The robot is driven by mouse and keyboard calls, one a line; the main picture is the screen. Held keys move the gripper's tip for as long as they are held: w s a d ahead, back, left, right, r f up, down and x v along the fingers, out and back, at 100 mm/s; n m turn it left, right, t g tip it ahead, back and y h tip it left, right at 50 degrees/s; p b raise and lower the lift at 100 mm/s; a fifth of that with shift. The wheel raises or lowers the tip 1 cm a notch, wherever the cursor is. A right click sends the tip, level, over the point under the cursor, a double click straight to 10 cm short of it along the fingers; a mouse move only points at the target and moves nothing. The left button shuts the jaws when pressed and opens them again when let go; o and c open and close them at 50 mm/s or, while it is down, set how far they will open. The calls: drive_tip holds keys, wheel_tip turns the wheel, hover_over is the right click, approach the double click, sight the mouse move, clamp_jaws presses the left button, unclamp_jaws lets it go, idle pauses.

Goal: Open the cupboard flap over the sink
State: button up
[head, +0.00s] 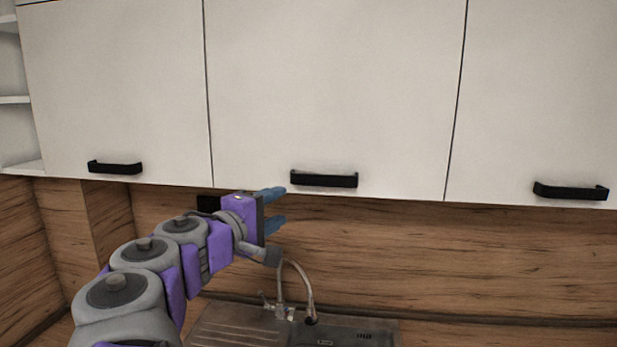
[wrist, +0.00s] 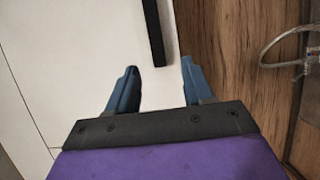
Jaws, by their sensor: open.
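The cupboard flap over the sink (head: 335,90) is the white middle door in the head view and looks shut. Its black bar handle (head: 324,180) sits at its lower edge; the handle also shows in the wrist view (wrist: 154,35), ahead of the fingertips. My gripper (head: 280,208) is open and empty, with blue fingers one above the other. In the head view it is left of the handle and slightly lower, apart from it. In the wrist view the two fingers (wrist: 158,78) are spread, with the handle's near end beyond the gap between them.
White doors with black handles flank the flap, on the left (head: 115,168) and right (head: 571,191). Open shelves (head: 15,100) are at far left. Below are the wood splashback (head: 450,260), a tap (head: 303,283) and a steel sink (head: 235,330). Space right of my gripper, below the flap, looks clear.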

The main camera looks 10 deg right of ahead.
approach(321, 182)
drive_tip(key=x, duration=0.5)
drive_tip(key=shift+w+a+f, duration=0.1)
drive_tip(key=shift+w+a, duration=0.05)
drive_tip(key=shift+w, duration=0.45)
drive_tip(key=w+d, duration=0.2)
drive_tip(key=d, duration=0.1)
drive_tip(key=w+d, duration=0.1)
drive_tip(key=d, duration=0.1)
drive_tip(key=shift+d, duration=0.1)
drive_tip(key=shift+a, duration=1.05)
drive_tip(key=shift+c, duration=1.3)
drive_tip(key=shift+d, duration=0.4)
clamp_jaws()
